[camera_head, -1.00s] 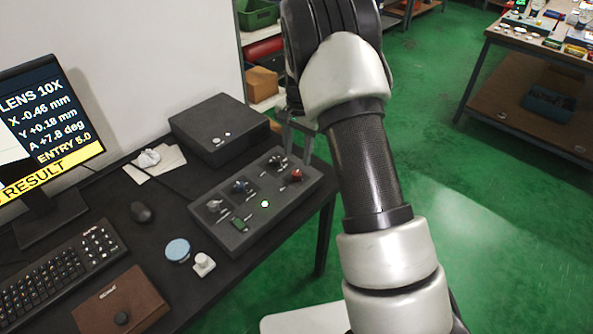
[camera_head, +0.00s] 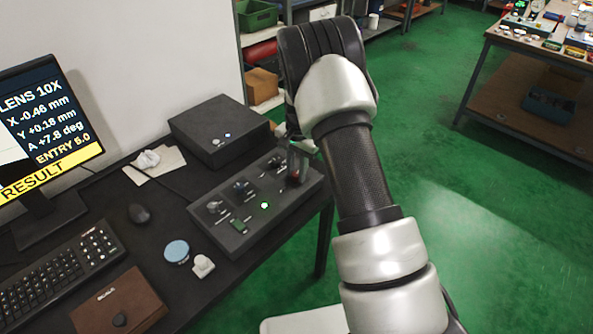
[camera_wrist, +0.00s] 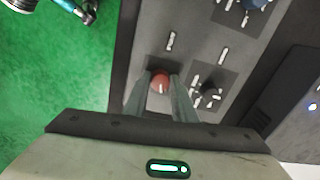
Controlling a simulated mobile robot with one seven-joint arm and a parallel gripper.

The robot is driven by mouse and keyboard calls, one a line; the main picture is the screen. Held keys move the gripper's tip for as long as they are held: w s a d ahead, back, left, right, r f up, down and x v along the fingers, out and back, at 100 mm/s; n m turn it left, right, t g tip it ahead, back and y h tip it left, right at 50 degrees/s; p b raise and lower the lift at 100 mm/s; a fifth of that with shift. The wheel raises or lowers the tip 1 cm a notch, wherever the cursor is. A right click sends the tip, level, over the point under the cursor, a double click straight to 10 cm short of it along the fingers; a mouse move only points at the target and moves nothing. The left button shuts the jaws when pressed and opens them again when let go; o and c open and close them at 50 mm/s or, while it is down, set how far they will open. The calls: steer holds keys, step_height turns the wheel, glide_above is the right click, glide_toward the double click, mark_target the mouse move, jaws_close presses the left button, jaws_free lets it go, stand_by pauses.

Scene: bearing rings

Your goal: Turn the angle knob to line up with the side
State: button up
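The control box (camera_head: 250,222) on the dark desk carries several knobs. In the wrist view, a red knob (camera_wrist: 160,82) lies between the two fingertips of my gripper (camera_wrist: 161,84). The fingers are apart, one on each side of it; I cannot tell whether they touch it. In the head view my gripper (camera_head: 297,163) is over the far right of the box and hides most of that knob. A black knob (camera_wrist: 210,93) sits just right of the fingers. The monitor (camera_head: 55,115) reads A +7.8 deg. The knob labels are too small to read.
A keyboard (camera_head: 60,272), mouse (camera_head: 139,213), blue disc (camera_head: 177,251) and brown case (camera_head: 119,303) lie on the desk.

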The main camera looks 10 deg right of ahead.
steer(key=shift+c, duration=0.9)
steer(key=shift+n, duration=0.4)
steer(key=n, duration=0.2)
steer(key=shift+n+b, duration=0.3)
steer(key=shift+b, duration=0.1)
steer(key=shift+n, duration=1.2)
steer(key=o, duration=1)
steer(key=shift+o, duration=0.2)
